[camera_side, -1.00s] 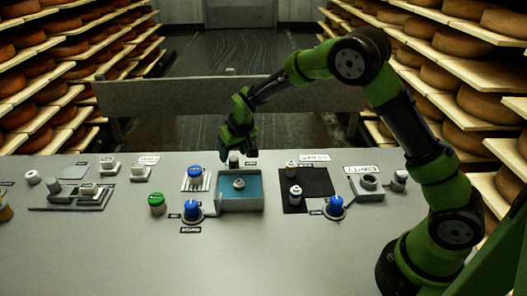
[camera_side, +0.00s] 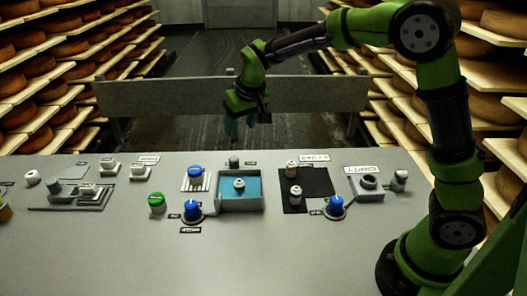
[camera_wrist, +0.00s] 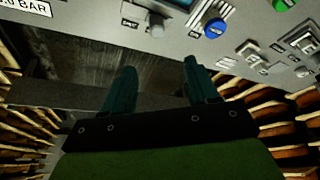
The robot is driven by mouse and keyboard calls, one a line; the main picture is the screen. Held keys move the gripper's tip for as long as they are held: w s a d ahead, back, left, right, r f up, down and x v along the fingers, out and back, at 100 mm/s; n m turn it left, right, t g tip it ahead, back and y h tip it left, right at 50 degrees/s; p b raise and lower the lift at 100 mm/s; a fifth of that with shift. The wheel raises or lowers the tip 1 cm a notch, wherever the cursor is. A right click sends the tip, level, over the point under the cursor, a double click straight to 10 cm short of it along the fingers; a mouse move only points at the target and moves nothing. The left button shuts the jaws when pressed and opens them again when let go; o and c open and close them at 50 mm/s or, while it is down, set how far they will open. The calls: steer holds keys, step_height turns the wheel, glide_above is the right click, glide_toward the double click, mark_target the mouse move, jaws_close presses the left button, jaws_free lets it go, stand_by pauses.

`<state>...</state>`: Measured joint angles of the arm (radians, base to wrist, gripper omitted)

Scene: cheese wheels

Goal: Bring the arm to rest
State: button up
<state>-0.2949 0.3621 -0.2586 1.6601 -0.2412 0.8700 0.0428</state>
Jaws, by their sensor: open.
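My gripper (camera_side: 243,122) hangs in the air above and behind the back edge of the grey table, well above the blue tray in the side view. In the wrist view my gripper (camera_wrist: 158,85) shows two dark teal fingers spread apart with nothing between them. My green and black arm reaches from the right side of the table, with the elbow raised high.
The grey table (camera_side: 280,262) holds a blue-floored tray (camera_side: 225,202) with a small white-topped item (camera_side: 239,185) in it, a black mat (camera_side: 318,180) with two small bottles, and blue knobs (camera_side: 193,210). A grey bench (camera_side: 160,97) stands behind. Cheese shelves flank both sides.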

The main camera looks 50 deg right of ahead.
steer(key=s+r+m+t+y, duration=0.1)
steer(key=s+r, duration=0.2)
steer(key=s, duration=1)
steer(key=s+a+r+t+y, duration=0.1)
steer(key=s+r, duration=0.3)
steer(key=s, duration=0.9)
steer(key=shift+s+m+t+y, duration=0.15)
steer(key=shift+m+t+y, duration=0.15)
steer(key=shift+m+y, duration=0.1)
